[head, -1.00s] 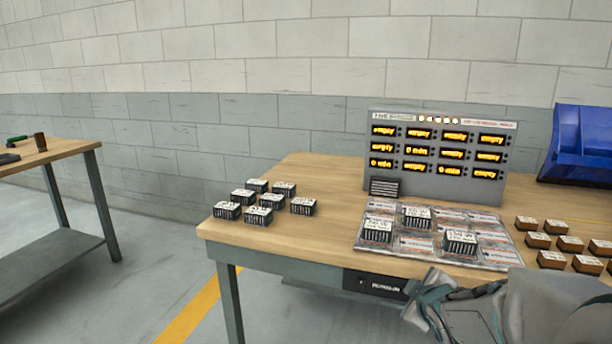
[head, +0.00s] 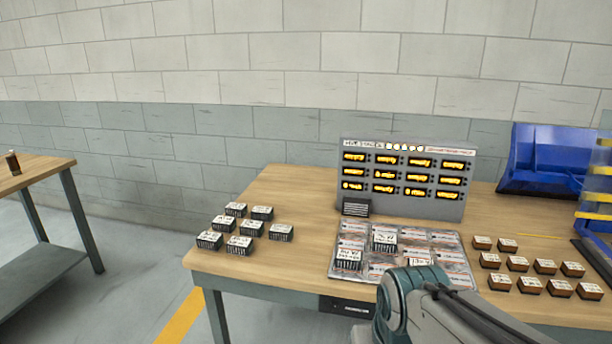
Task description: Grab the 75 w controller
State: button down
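Several dark finned blocks with white labelled tops, which look like controllers, stand in a cluster (head: 241,244) on the left of the wooden table (head: 265,290). Three similar blocks stand on a printed grid mat (head: 352,228): one at its left (head: 349,259), one near the middle (head: 384,242), and one at the right (head: 420,264), partly hidden by my arm. The labels are too blurred for me to tell which is 75 W. My arm reaches in from the lower right over the table's front edge. My gripper's fingers do not show.
A grey display panel (head: 405,205) with lit orange readouts stands behind the mat. Several small brown blocks (head: 517,264) stand to the right. A blue bin (head: 548,165) is at the back right. Another table (head: 35,168) is at the far left. The table's front left is clear.

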aim_at(381, 244)
jog(key=k, duration=0.55)
jog(key=z, duration=0.85)
jog(key=i, duration=1.4)
jog(key=u, duration=0.45)
jog(key=i, duration=0.5)
jog(key=u, duration=0.4)
